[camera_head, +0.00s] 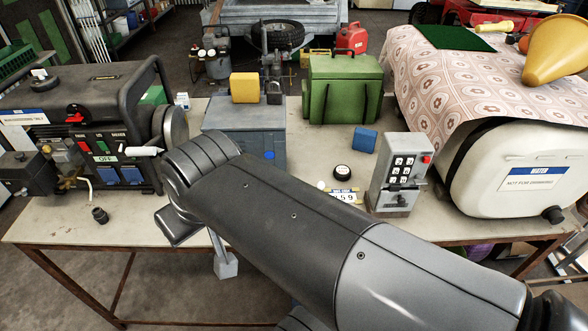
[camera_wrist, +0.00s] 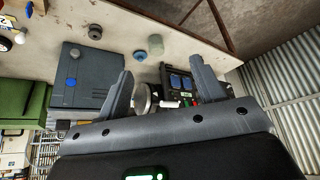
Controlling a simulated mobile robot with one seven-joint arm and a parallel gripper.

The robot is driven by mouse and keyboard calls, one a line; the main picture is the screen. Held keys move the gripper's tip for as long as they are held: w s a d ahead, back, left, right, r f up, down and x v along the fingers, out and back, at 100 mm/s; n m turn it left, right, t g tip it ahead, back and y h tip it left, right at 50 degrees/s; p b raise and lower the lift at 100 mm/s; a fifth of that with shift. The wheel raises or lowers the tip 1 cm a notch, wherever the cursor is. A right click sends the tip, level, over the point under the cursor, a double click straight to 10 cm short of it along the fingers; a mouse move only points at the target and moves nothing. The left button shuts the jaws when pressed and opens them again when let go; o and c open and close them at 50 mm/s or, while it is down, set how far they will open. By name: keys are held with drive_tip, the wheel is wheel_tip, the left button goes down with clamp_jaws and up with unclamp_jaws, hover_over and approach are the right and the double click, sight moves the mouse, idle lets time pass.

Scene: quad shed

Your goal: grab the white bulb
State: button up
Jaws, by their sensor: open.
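A small white round thing (camera_head: 321,185), which looks like the white bulb, lies on the bench beside the number plate (camera_head: 345,196). My arm partly hides that spot in the head view. A small white round shape (camera_wrist: 19,38) also shows at the far left of the wrist view, but it is too small to be sure of. My gripper (camera_wrist: 160,66) is open and empty, its two fingers spread over the bench near the generator (camera_wrist: 182,84). The white shape lies well to the left of the fingers. The gripper is largely hidden in the head view.
A blue-grey box (camera_wrist: 82,80) stands left of the fingers. The generator (camera_head: 105,120) fills the bench's left end. A green case (camera_head: 344,88), a keypad box (camera_head: 399,172), a black puck (camera_head: 342,172) and a water tank (camera_head: 515,170) occupy the right. A dark fitting (camera_head: 100,215) lies near the front edge.

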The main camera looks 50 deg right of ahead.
drive_tip(key=shift+c, duration=1.3)
